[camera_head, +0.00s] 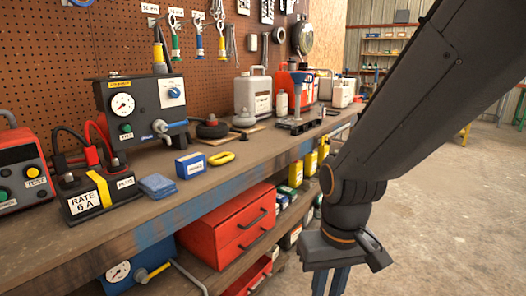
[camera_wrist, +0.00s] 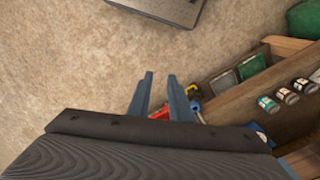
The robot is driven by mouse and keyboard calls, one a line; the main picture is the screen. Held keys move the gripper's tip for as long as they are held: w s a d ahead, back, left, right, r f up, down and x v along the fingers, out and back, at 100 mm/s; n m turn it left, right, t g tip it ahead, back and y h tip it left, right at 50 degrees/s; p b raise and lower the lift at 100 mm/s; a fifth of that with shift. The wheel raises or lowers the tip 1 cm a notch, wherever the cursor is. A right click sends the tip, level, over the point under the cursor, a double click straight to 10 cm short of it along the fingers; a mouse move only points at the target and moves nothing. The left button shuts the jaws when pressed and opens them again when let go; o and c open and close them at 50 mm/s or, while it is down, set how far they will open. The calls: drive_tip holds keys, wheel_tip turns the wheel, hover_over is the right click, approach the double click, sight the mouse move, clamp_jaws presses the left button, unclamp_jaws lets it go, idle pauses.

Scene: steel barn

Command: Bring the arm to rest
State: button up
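My gripper (camera_head: 331,282) hangs at the end of my dark arm in the head view, in front of the workbench and over the concrete floor. Its two blue-grey fingers point down, and their tips are cut off by the lower edge there. In the wrist view, my gripper (camera_wrist: 160,80) shows two fingers spread apart with bare floor between their tips and nothing held. It is open and appears clear of the bench.
The workbench (camera_head: 225,160) carries a battery (camera_head: 95,193), a gauge box (camera_head: 143,107), a blue box (camera_head: 190,165) and a yellow ring (camera_head: 221,158). A red drawer cabinet (camera_head: 232,228) sits on the lower shelf. Concrete floor (camera_head: 440,225) at right is free.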

drive_tip(key=s+d+r+m+p, duration=0.1)
drive_tip(key=s+d+r+p, duration=0.1)
drive_tip(key=d+r+p, duration=0.5)
drive_tip(key=shift+d+r+m+p, duration=0.15)
drive_tip(key=shift+r+m+p, duration=0.25)
drive_tip(key=shift+r+p, duration=0.5)
drive_tip(key=shift+f, duration=0.15)
